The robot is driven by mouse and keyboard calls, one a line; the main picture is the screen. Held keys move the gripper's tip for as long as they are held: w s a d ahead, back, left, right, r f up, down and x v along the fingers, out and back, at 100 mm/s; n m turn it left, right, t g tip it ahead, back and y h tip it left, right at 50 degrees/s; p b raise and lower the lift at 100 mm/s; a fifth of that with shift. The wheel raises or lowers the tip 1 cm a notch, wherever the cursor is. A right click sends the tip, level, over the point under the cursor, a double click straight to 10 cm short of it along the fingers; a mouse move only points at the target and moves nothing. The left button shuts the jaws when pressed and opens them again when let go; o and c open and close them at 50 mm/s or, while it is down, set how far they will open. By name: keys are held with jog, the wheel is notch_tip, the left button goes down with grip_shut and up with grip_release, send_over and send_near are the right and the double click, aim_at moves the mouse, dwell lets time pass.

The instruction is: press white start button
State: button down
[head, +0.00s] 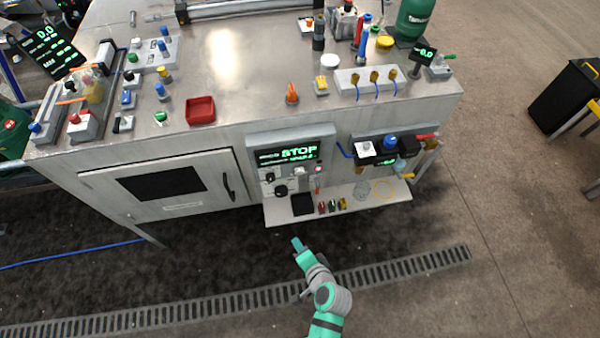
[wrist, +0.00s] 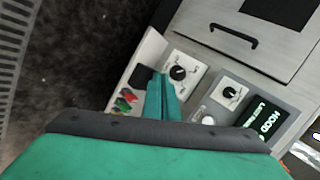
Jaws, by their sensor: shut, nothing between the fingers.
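A small white button (head: 299,171) appears below the display. In the wrist view a round white button (wrist: 208,118) shows beside a black knob (wrist: 231,94), partly cut off by my gripper body. My gripper (head: 296,242) is shut and empty, below and in front of the panel, apart from it. In the wrist view its teal fingers (wrist: 160,80) overlap the shelf and the panel's lower edge. I see no contact with the button.
Below the panel a shelf (head: 275,214) juts out, holding a black pad (head: 303,204) and small coloured clips (head: 330,207). Black knobs and a red lit button (head: 319,168) are close to the white button. A cabinet door handle (head: 228,186) is to the left. Floor in front is clear.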

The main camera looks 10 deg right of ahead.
aim_at(300, 171)
jog(key=w+d+r+m+y, duration=0.1)
jog(key=w+d+r+y, duration=0.4)
jog(key=w+r, duration=0.3)
jog(key=shift+w+d+r+y, duration=0.25)
jog(key=shift+w+d+y, duration=0.05)
jog(key=shift+d+y, duration=0.1)
jog(key=w, duration=0.8)
jog(key=shift+w, duration=0.4)
jog(key=shift+w, duration=0.1)
dwell(1.8)
jog(key=shift+w, duration=0.35)
